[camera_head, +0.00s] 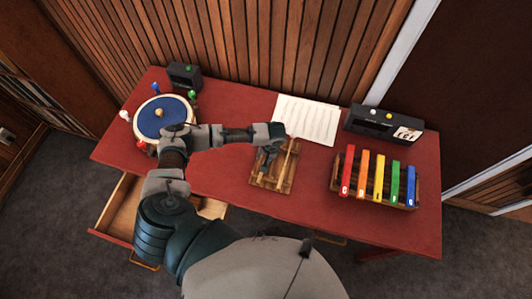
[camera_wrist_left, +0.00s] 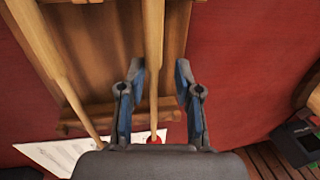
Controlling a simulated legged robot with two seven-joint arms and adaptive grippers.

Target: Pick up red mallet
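The red mallet (camera_wrist_left: 153,95) lies in a wooden tray, with its pale stick running up the left wrist view and a bit of its red head showing just above the gripper's palm. My left gripper (camera_wrist_left: 160,68) is open, with one finger on each side of the stick. I cannot tell whether the fingers touch it. In the head view my left gripper (camera_head: 267,160) is over the wooden tray (camera_head: 257,181) and hides part of it. A second pale stick (camera_wrist_left: 45,65) lies to the left in the wrist view. My right gripper is not in view.
The red table (camera_head: 225,182) also holds a blue-topped drum (camera_head: 150,122), white sheet music (camera_head: 308,118), a block of coloured bars (camera_head: 378,182) and two black boxes (camera_head: 185,77) (camera_head: 385,128). A drawer (camera_head: 125,210) stands open at the front left.

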